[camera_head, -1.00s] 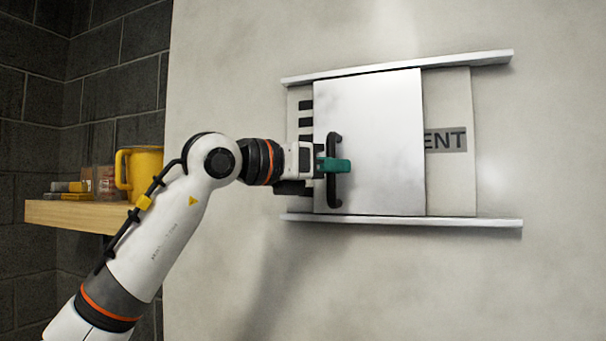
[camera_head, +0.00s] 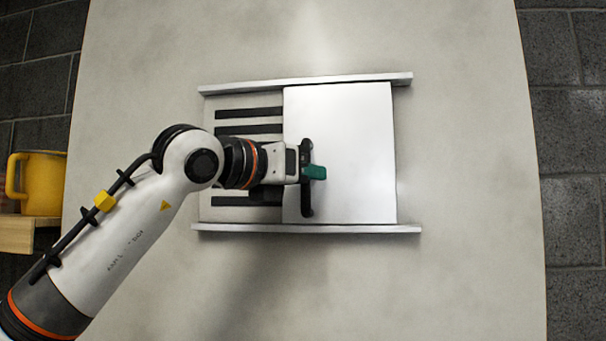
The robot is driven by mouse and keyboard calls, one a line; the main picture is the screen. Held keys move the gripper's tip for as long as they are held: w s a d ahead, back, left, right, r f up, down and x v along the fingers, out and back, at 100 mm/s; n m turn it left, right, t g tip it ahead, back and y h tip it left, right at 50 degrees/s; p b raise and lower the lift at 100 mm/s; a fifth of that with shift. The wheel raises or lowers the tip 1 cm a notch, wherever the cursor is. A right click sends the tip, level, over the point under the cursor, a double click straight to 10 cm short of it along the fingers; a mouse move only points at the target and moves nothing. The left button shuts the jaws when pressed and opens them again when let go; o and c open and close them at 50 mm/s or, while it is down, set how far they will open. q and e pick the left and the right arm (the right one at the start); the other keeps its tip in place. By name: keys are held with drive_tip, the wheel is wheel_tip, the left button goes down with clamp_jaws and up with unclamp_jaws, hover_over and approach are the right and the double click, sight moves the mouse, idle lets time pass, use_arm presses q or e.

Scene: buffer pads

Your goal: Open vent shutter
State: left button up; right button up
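The vent shutter (camera_head: 350,150) is a plain white panel between two horizontal rails on a pale wall panel. It sits at the right part of the rails. Several dark vent slots (camera_head: 248,114) show bare to its left. A dark upright handle (camera_head: 306,205) stands at the shutter's left edge. My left gripper (camera_head: 314,172) reaches in from the left with its teal fingertips around the handle's middle and looks shut on it. The gripper and wrist hide part of the handle and some slots. My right gripper is not in view.
The upper rail (camera_head: 300,81) and lower rail (camera_head: 300,228) bound the shutter above and below. The wall panel right of the rails is clear.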

use_arm(q)
drive_tip(key=shift+s+a+f, duration=0.1)
drive_tip(key=shift+s+a, duration=0.1)
drive_tip(key=shift+a, duration=0.05)
drive_tip(key=b+v, duration=0.5)
drive_tip(key=v, duration=0.6)
drive_tip(key=shift+s, duration=0.15)
